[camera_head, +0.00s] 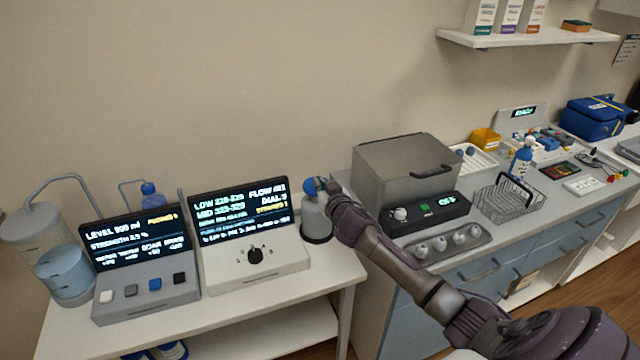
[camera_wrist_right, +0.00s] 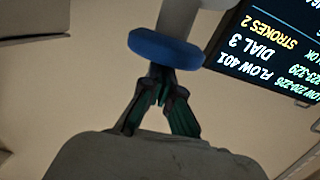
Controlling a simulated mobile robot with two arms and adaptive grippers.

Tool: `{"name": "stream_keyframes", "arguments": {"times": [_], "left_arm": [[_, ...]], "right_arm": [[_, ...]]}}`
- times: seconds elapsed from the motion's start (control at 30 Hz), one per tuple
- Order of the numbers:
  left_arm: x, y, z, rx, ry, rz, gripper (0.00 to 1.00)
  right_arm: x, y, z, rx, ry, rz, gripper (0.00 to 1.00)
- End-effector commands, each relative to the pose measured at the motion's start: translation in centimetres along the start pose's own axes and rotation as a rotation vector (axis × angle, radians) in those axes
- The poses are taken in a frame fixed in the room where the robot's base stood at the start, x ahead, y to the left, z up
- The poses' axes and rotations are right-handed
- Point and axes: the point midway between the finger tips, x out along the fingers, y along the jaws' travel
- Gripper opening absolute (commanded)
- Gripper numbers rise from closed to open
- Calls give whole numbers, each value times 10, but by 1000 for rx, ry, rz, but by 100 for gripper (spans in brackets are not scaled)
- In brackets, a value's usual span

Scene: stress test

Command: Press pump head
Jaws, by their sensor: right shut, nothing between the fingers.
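The pump bottle (camera_head: 316,222) is grey, with a blue pump head (camera_head: 309,187), and stands on the left table beside the right-hand display. My right gripper (camera_head: 323,185) reaches it from the right, its tips close to the head. In the right wrist view the pump head is a blue disc (camera_wrist_right: 150,46) on a grey stem. The shut, empty fingers (camera_wrist_right: 161,80) meet right at the disc's edge; whether they touch it is unclear. The display (camera_head: 240,212) shows flow, dial and stroke readings; the wrist view reads "STROKES 2". My left gripper is not in view.
A second display box (camera_head: 140,250) with several buttons and a clear tank (camera_head: 62,270) stand on the left. A metal bath (camera_head: 405,170), a wire basket (camera_head: 508,200) and a spray bottle (camera_head: 521,160) stand on the right counter, near my right arm.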

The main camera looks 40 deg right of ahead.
Motion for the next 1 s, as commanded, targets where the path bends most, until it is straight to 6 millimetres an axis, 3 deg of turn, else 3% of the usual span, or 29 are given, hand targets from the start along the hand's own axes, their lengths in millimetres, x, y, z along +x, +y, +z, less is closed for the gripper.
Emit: {"name": "stream_keyframes", "arguments": {"times": [0.23, 0.53, 0.87, 1.0], "left_arm": [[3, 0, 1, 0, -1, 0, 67], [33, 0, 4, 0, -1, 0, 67], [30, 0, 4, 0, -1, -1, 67], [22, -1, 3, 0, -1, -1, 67]], "right_arm": [[0, 0, 4, 1, -1, 0, 0], [5, -1, 39, 2, -2, 0, 0], [5, -1, 39, 0, -7, 1, 0], [5, 0, 30, 1, -7, 1, 0]]}}
